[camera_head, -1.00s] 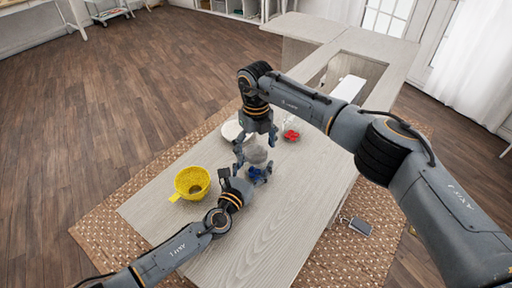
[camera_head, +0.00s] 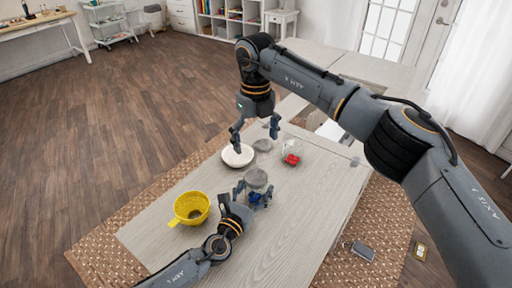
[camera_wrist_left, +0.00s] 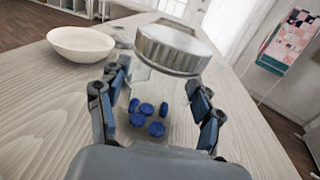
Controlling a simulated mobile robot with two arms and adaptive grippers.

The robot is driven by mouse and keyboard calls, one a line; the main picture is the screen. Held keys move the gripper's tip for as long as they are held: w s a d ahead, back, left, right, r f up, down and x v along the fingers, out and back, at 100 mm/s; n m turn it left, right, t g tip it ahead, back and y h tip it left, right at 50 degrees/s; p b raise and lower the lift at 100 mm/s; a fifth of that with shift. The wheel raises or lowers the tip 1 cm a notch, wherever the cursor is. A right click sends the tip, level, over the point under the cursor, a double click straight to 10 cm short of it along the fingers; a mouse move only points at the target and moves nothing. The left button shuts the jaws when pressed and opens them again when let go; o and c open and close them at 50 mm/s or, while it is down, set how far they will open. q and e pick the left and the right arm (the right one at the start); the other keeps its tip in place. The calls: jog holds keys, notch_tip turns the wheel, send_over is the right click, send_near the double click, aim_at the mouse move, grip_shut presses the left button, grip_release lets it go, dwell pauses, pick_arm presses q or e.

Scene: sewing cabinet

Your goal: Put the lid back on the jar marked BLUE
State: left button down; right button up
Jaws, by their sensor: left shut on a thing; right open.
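A clear jar with blue pieces inside (camera_head: 257,199) stands on the pale table. It also shows large in the left wrist view (camera_wrist_left: 158,110). A round silver-grey lid (camera_wrist_left: 172,48) sits on its mouth; I cannot tell whether it is fully seated. The lid also shows in the head view (camera_head: 256,178). My left gripper (camera_head: 253,193) is shut around the jar's body, with a finger on each side. My right gripper (camera_head: 256,139) is open and empty, above and beyond the jar, apart from the lid. No BLUE marking is readable.
A yellow handled bowl or colander (camera_head: 191,207) stands left of the jar. A white bowl (camera_head: 238,155) is beyond it. A second grey lid (camera_head: 263,145) lies near a clear jar with red pieces (camera_head: 291,158). The table (camera_head: 300,205) is clear right of the blue jar.

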pick_arm(q)
jog(key=shift+c, duration=0.8)
grip_release()
jog(key=v, duration=1.2)
jog(key=shift+a, duration=0.1)
